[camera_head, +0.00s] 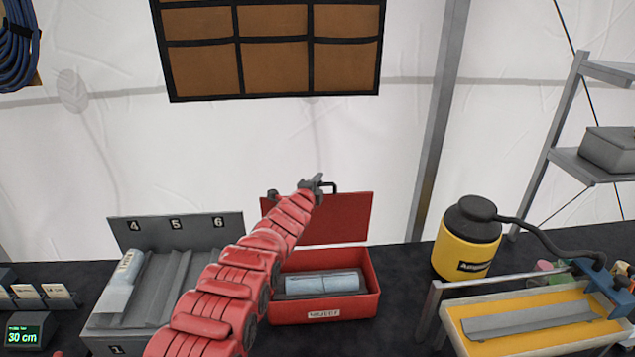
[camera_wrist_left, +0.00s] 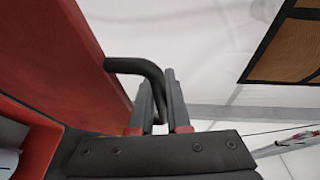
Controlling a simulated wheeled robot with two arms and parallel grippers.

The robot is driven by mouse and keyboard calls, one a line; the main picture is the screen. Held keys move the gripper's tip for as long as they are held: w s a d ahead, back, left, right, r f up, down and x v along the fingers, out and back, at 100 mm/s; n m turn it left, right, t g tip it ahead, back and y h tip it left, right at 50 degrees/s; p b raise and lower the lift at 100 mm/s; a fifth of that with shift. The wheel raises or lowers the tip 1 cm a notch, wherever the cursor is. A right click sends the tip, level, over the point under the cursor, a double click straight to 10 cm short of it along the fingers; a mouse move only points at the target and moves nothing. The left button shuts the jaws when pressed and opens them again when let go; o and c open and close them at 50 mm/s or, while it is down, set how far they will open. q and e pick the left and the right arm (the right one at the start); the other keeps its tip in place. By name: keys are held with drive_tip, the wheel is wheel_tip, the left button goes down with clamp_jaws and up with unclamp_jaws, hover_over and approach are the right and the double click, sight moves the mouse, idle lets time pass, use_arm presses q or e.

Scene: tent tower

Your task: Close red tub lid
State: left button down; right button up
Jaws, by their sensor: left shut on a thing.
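The red tub (camera_head: 325,301) stands on the dark table with a "REJECT" label on its front. Its red lid (camera_head: 347,217) is hinged at the back and stands open, nearly upright. A black handle (camera_head: 330,187) is at the lid's top edge. My left gripper (camera_head: 316,182) reaches up to that handle; in the left wrist view its two fingers (camera_wrist_left: 165,110) are shut around one leg of the handle (camera_wrist_left: 138,66), with the red lid (camera_wrist_left: 80,60) to the left. A pale blue roll (camera_head: 322,283) lies inside the tub. My right gripper is not in view.
A grey tray (camera_head: 130,325) with numbered slots stands left of the tub. A yellow and black canister (camera_head: 468,240) and a yellow-lined tray (camera_head: 600,337) are to the right. My left arm crosses over the tub's left side.

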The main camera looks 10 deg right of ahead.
use_arm(q)
drive_tip(key=shift+s+d+f, duration=0.15)
drive_tip(key=shift+s+d, duration=0.1)
idle(0.3)
drive_tip(key=shift+s+r+m+t+p, duration=0.15)
drive_tip(key=shift+s+t+p, duration=0.15)
drive_tip(key=shift+s+p, duration=0.45)
drive_tip(key=shift+s+r+m+t+p, duration=0.15)
drive_tip(key=shift+s+t+p, duration=0.15)
drive_tip(key=shift+s+p, duration=0.45)
drive_tip(key=s+p, duration=0.1)
drive_tip(key=p, duration=0.1)
drive_tip(key=m+t+h+p, duration=0.1)
drive_tip(key=m+t+h, duration=0.2)
drive_tip(key=t, duration=0.2)
approach(321, 185)
drive_tip(key=s+d, duration=0.3)
drive_tip(key=shift+d, duration=0.2)
